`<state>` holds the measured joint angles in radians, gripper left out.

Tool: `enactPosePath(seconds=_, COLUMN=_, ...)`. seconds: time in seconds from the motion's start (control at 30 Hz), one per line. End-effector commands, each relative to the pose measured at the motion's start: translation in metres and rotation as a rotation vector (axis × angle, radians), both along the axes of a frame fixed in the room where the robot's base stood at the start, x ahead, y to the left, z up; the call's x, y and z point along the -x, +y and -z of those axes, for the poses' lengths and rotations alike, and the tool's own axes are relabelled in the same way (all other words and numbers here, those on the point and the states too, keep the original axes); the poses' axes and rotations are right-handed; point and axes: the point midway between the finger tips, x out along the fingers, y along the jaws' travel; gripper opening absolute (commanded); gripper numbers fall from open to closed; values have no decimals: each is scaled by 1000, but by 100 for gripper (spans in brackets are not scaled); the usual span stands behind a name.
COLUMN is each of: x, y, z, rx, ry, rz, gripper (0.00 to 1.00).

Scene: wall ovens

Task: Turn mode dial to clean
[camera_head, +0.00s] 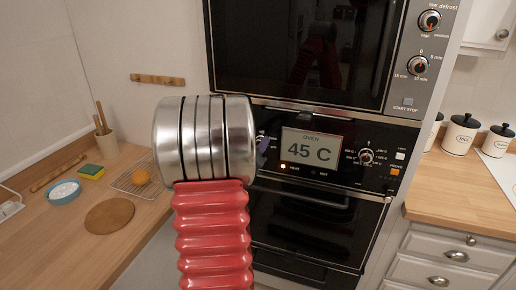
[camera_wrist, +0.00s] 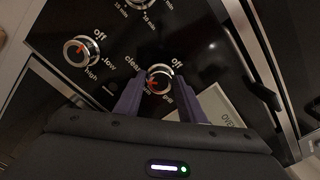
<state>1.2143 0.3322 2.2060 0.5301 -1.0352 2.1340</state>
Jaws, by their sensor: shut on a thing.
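The mode dial (camera_wrist: 163,72) is a round silver knob on the black oven panel in the wrist view. "off" is printed above it, "clean" at its left and "grill" below it. Its red mark shows at its lower left, below the "clean" label; the exact setting is hard to read. The two purple fingers of my gripper (camera_wrist: 160,80) are shut on the dial, one on each side.
Another dial (camera_wrist: 80,50), marked off, low and high, sits to the left in the wrist view. The oven display (camera_head: 312,147) reads 45 C, with a temperature dial (camera_head: 366,156) right of it. The oven door handle (camera_head: 312,193) runs below. Counters flank the ovens.

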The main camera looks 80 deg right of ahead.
Motion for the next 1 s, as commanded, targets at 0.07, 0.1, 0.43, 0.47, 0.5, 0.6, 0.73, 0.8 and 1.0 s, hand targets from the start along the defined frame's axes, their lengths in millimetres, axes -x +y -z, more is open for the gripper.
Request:
enactPosePath(seconds=0.07, x=-2, y=0, z=5, rx=-6, ry=-52, rz=-5, gripper=14)
enactPosePath(seconds=0.1, x=-2, y=0, z=5, rx=-4, ry=-78, rz=-5, gripper=14)
enactPosePath(seconds=0.43, x=-2, y=0, z=5, rx=7, ry=-196, rz=-4, gripper=14)
enactPosePath(seconds=0.47, x=-2, y=0, z=5, rx=8, ry=-199, rz=-4, gripper=14)
enactPosePath(seconds=0.5, x=-2, y=0, z=5, rx=8, ry=-203, rz=-4, gripper=14)
enactPosePath(seconds=0.6, x=-2, y=0, z=5, rx=8, ry=-206, rz=-4, gripper=14)
enactPosePath(seconds=0.73, x=-2, y=0, z=5, rx=8, ry=-206, rz=-4, gripper=14)
enactPosePath(seconds=0.8, x=-2, y=0, z=5, rx=8, ry=-206, rz=-4, gripper=14)
enactPosePath(seconds=1.0, x=-1, y=0, z=4, rx=10, ry=-206, rz=-3, gripper=46)
